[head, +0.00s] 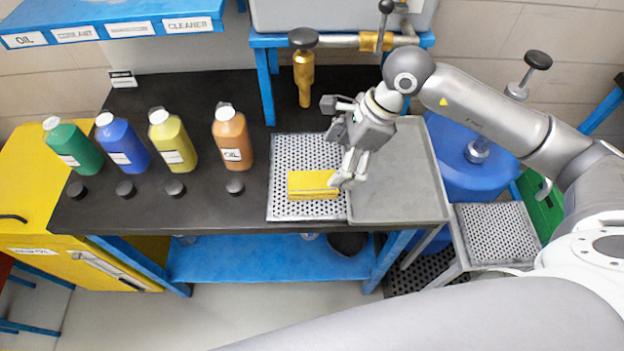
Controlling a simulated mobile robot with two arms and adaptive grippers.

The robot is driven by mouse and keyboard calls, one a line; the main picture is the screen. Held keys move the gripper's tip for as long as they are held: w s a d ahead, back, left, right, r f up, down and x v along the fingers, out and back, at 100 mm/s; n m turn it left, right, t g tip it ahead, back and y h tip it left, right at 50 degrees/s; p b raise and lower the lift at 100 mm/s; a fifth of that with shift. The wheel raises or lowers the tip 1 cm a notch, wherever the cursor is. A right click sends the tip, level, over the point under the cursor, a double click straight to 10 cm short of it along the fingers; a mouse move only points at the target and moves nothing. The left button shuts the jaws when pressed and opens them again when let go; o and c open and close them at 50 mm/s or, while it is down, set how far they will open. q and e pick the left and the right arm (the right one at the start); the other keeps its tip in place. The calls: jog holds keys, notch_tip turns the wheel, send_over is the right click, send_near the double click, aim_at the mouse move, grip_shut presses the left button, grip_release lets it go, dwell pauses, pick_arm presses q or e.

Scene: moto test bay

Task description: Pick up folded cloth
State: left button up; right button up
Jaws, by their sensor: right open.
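The folded cloth (308,186) is a yellow, layered, flat block. It lies on a perforated white tray (285,155) on the black workbench. My right gripper (346,179) points down at the cloth's right end, with its fingers open. The fingers overlap the cloth's right edge in the picture; I cannot tell whether they touch it. My left gripper is not in view.
Green (73,147), blue (123,144), yellow (172,142) and orange (232,139) bottles stand left of the tray, with black caps before them. A grey tray (405,205) lies to the right. A brass valve (304,75) hangs behind.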

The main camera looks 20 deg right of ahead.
aim_at(320, 182)
jog(key=x, duration=0.3)
jog(key=shift+a+f, duration=0.1)
jog(key=shift+a, duration=0.05)
jog(key=p+x, duration=0.3)
jog(key=x, duration=0.1)
jog(key=shift+w+f, duration=0.25)
jog(key=shift+f, duration=0.15)
jog(key=shift+a+f, duration=0.15)
jog(key=shift+f, duration=0.1)
jog(key=c, duration=1)
